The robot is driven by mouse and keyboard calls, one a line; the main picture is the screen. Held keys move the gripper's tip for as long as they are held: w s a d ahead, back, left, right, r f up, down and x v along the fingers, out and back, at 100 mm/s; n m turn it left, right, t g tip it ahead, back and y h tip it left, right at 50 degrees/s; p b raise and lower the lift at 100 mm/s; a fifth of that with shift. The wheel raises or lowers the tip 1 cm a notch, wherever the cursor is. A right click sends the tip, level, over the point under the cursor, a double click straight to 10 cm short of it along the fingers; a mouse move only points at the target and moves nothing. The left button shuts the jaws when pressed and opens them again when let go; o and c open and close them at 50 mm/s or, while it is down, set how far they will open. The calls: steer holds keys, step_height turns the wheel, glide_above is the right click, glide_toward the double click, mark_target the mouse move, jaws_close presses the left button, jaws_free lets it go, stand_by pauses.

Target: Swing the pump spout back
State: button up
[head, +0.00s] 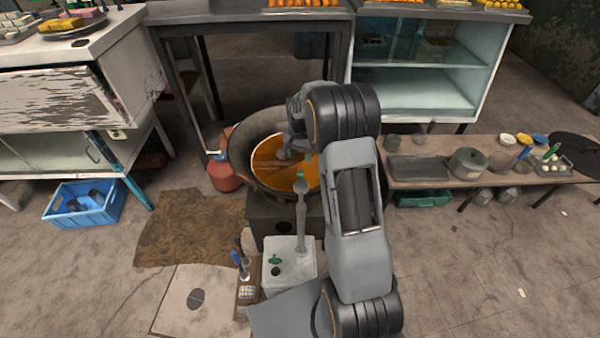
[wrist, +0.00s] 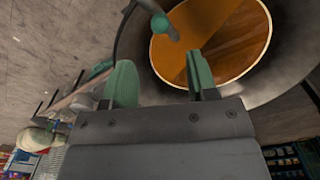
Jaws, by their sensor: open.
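The pump spout (head: 301,215) is a grey tube with a green joint. It rises from a white box-like container (head: 290,272), and its upper end is near the front rim of the large dark wok (head: 243,160). The wok holds orange-brown liquid (head: 270,155). My gripper (head: 296,154) is above the wok, partly hidden by my arm. In the wrist view my gripper (wrist: 160,72) has its two green fingers apart with nothing between them. The spout's green joint (wrist: 160,25) shows beyond the fingertips, apart from them, with the wok rim (wrist: 155,60) behind.
A red gas cylinder (head: 222,174) stands left of the wok. A small wooden rack (head: 246,300) with bottles is beside the white container. A low bench (head: 430,180) with pots stands right. A blue crate (head: 85,203) is at left.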

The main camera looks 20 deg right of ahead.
mark_target(300, 172)
step_height(300, 172, down, 9)
steer(key=shift+f, duration=0.1)
stand_by(0.3)
jaws_close()
stand_by(0.5)
